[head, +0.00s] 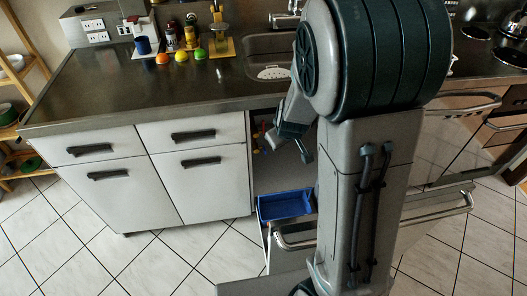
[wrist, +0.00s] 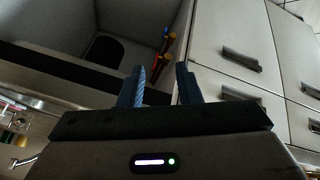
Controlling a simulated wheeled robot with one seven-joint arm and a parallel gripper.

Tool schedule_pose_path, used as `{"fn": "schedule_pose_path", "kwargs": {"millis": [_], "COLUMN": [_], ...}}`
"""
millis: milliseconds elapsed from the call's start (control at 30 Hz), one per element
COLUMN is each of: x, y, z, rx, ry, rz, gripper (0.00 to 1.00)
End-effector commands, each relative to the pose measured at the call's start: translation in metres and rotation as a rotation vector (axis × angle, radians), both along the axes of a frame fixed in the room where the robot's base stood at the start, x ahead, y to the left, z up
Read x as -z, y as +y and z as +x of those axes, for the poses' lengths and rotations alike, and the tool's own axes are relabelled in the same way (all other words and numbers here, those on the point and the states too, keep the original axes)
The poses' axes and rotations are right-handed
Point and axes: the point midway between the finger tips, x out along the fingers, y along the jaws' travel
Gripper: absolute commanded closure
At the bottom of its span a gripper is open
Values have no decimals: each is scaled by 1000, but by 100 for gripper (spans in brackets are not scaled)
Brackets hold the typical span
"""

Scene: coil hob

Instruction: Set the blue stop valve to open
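Small red, blue and yellow fittings (wrist: 165,46) sit on the inner side wall of the open under-sink cabinet in the wrist view. They also show tiny in the head view (head: 268,138), just left of my gripper. The blue part is too small and dark for me to tell how its handle is turned. My gripper (head: 304,150) is at the cabinet opening below the counter edge. In the wrist view its two fingers (wrist: 160,86) are apart with nothing between them. The fittings lie beyond the fingertips, and no contact shows.
A pulled-out drawer with a blue bin (head: 286,205) stands below the gripper. The counter (head: 130,95) overhangs above, with the sink (head: 272,60) set in it. Closed white cabinet doors (head: 205,185) are on the left. The tiled floor (head: 150,265) in front of them is clear.

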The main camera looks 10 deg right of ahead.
Motion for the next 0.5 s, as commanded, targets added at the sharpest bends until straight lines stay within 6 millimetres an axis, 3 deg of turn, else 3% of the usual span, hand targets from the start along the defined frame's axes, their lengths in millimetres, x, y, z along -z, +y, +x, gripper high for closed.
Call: {"fn": "schedule_pose_path", "kwargs": {"millis": [33, 100, 500], "x": [31, 58, 190], "y": [-3, -11, -58], "z": [7, 17, 59], "rx": [-14, -34, -188], "ry": [0, -11, -55], "rz": [-42, -105, -562], "gripper": [69, 69, 69]}}
